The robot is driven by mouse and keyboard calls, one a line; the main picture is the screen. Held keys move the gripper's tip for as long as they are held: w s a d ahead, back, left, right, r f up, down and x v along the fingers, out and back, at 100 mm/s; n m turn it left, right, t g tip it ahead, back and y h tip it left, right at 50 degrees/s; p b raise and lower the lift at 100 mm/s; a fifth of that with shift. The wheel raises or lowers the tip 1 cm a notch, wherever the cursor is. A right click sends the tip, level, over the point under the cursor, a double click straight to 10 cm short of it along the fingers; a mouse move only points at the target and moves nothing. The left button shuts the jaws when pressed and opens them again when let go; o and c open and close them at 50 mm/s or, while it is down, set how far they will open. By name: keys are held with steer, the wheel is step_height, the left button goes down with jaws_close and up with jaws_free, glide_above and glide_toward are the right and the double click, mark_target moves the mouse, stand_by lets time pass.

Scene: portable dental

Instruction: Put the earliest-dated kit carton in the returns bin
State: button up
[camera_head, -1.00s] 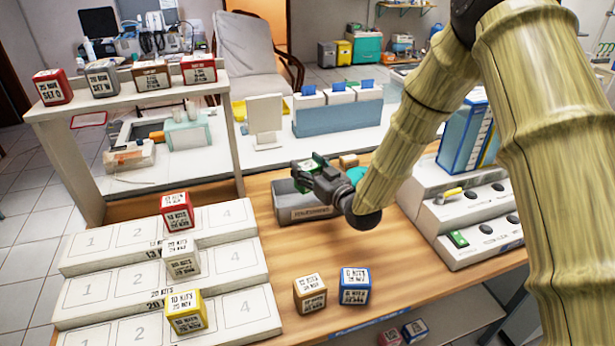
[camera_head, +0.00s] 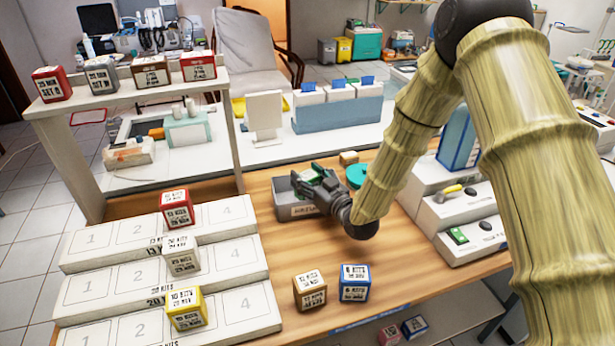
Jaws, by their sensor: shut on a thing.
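My gripper (camera_head: 312,183) is shut on a small green thing (camera_head: 318,169), likely a kit carton, mostly hidden by the fingers. It is over the grey bin (camera_head: 284,210), whose label is partly covered by my gripper; I cannot tell whether the carton is below the rim. Kit cartons stand on the white tiered rack: a red one (camera_head: 176,209), a grey-white one (camera_head: 181,256) and a yellow one (camera_head: 186,307). A brown carton (camera_head: 310,291) and a blue carton (camera_head: 355,283) stand on the table. Their printed dates are too small to read surely.
Several boxes stand on the raised shelf (camera_head: 130,92) at upper left. White stepped units (camera_head: 462,215) stand at right. A teal round thing (camera_head: 357,175) and a small tan block (camera_head: 349,157) lie behind my gripper. The wooden table (camera_head: 400,265) is bare right of the blue carton.

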steer(key=shift+f, duration=0.2)
steer(key=o, duration=1)
steer(key=shift+r+p, duration=0.35)
steer(key=shift+r, duration=0.15)
steer(key=b+v, duration=0.1)
steer(key=v, duration=1.1)
steer(key=shift+r+b, duration=0.2)
steer(key=shift+b, duration=0.2)
